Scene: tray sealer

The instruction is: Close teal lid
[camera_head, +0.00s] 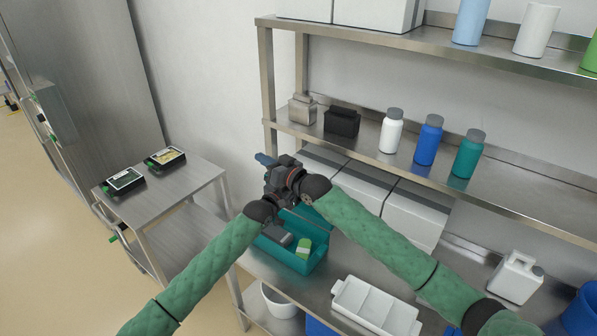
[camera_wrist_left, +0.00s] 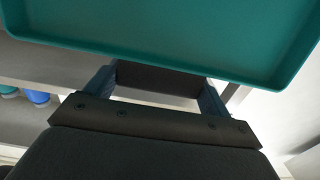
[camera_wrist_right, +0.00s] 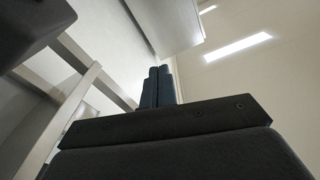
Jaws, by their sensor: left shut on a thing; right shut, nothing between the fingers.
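The teal box (camera_head: 308,265) stands on the steel counter with a dark grey item (camera_head: 277,235) and a green-and-white item (camera_head: 304,248) visible inside. Its teal lid (camera_head: 308,221) is raised above the back of the box, partly hidden by my arms. The lid fills the top of the left wrist view (camera_wrist_left: 170,35). My left gripper (camera_wrist_left: 155,88) is shut on the lid at its edge; in the head view it is mostly hidden behind my right one. My right gripper (camera_head: 263,159) is shut and empty above the box, its fingertips together in the right wrist view (camera_wrist_right: 158,82).
A white divided tray (camera_head: 375,308) lies right of the box, with a white jug (camera_head: 516,277) farther right. Several bottles and a black bin (camera_head: 342,121) stand on the shelf above. A side table (camera_head: 170,190) at left holds two packed trays.

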